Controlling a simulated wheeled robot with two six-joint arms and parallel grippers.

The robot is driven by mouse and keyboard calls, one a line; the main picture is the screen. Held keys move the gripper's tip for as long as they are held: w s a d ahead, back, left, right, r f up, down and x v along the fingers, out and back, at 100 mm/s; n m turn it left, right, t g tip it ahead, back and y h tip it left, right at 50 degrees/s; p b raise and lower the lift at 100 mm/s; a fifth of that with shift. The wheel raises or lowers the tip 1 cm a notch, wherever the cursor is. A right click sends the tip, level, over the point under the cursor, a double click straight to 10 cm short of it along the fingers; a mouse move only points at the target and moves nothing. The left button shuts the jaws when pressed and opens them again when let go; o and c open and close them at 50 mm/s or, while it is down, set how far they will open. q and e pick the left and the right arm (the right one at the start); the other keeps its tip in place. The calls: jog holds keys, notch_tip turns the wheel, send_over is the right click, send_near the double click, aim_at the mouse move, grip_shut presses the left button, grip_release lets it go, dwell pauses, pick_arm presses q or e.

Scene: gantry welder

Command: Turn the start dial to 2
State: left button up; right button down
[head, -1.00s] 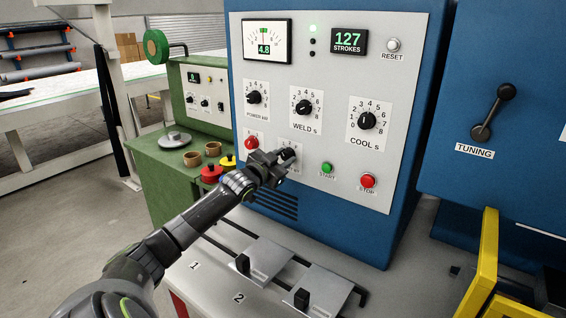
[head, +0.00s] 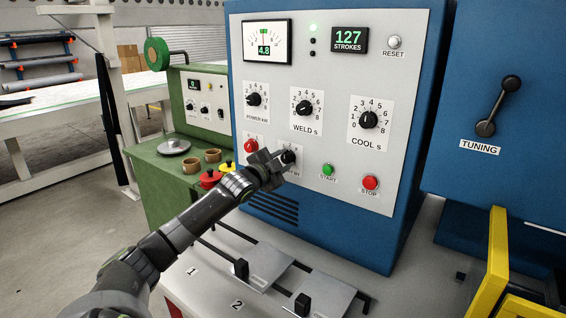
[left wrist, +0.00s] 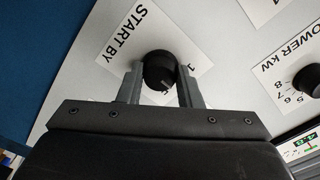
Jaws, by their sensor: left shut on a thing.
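The start dial is a black knob on a white label on the grey panel of the blue machine. In the left wrist view the knob (left wrist: 159,72) sits between the two fingers of my left gripper (left wrist: 160,88), beside the words START BY. A 1 shows on the label near the right finger; the rest of its scale is hidden. In the head view my left gripper (head: 277,162) is shut on the dial (head: 289,157) and covers much of its label. My right gripper is in no view.
The red button (head: 251,145) is close left of my gripper. The green START button (head: 328,170) and red STOP button (head: 370,183) are to the right. POWER (head: 254,99), WELD (head: 304,107) and COOL (head: 368,119) dials are above. The lever (head: 498,105) is far right.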

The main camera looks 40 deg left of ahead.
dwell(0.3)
pick_arm(q)
jog(key=o, duration=1)
jog(key=shift+s, duration=0.15)
